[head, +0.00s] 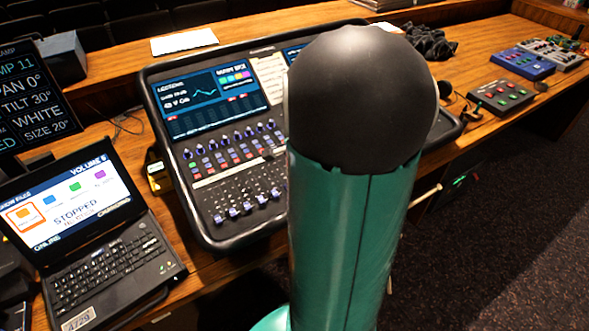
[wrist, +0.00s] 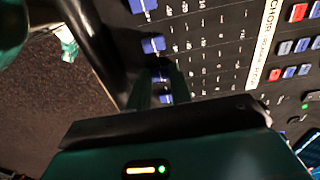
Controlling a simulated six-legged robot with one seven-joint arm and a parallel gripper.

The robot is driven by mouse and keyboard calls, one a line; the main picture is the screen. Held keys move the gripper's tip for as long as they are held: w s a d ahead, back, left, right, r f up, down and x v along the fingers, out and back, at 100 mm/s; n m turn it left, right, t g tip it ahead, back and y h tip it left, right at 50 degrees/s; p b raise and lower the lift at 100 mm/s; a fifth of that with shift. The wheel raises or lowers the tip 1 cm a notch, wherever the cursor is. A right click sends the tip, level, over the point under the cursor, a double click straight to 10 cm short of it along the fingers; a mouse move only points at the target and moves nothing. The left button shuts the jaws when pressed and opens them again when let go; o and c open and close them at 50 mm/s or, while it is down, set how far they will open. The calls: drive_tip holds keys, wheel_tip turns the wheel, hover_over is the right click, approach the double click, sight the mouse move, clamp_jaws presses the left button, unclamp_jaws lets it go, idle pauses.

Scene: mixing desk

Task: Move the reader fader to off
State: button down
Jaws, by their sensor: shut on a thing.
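The mixing desk (head: 205,240) stands on the wooden counter, with a row of blue fader caps (head: 247,207) along its near part. My green arm covers its right part and hides my gripper in the head view. In the wrist view my gripper (wrist: 160,88) is low over the desk's black fader panel (wrist: 215,60), its two fingers shut on a blue fader cap (wrist: 166,98), mostly hidden by the gripper body. Other blue caps (wrist: 152,45) sit just above it in the picture. A white strip reads CHOIR (wrist: 268,25); I cannot read a reader label.
A laptop (head: 85,230) showing STOPPED stands left of the desk. A dark screen (head: 35,95) is behind it. Small control boxes (head: 502,97) lie on the counter at the right. Rows of red and blue buttons (wrist: 298,12) are near the faders.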

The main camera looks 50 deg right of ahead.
drive_tip(key=shift+s+a, duration=0.1)
drive_tip(key=shift+s, duration=0.05)
drive_tip(key=c, duration=1.3)
unclamp_jaws()
drive_tip(key=shift+s, duration=0.1)
drive_tip(key=shift+o, duration=0.3)
drive_tip(key=shift+r, duration=0.1)
wheel_tip(320, 180, up, 14)
drive_tip(key=s, duration=0.1)
drive_tip(key=shift+a+f, duration=0.2)
drive_tip(key=shift+f, duration=0.05)
drive_tip(key=s+a+r+n+t, duration=0.1)
drive_tip(key=a+n+t, duration=0.1)
drive_tip(key=a+n, duration=0.8)
drive_tip(key=s+a+r+n+t, duration=0.1)
drive_tip(key=a+r+n+t, duration=0.1)
drive_tip(key=a+n, duration=0.9)
drive_tip(key=a, duration=0.8)
drive_tip(key=shift+n, duration=0.3)
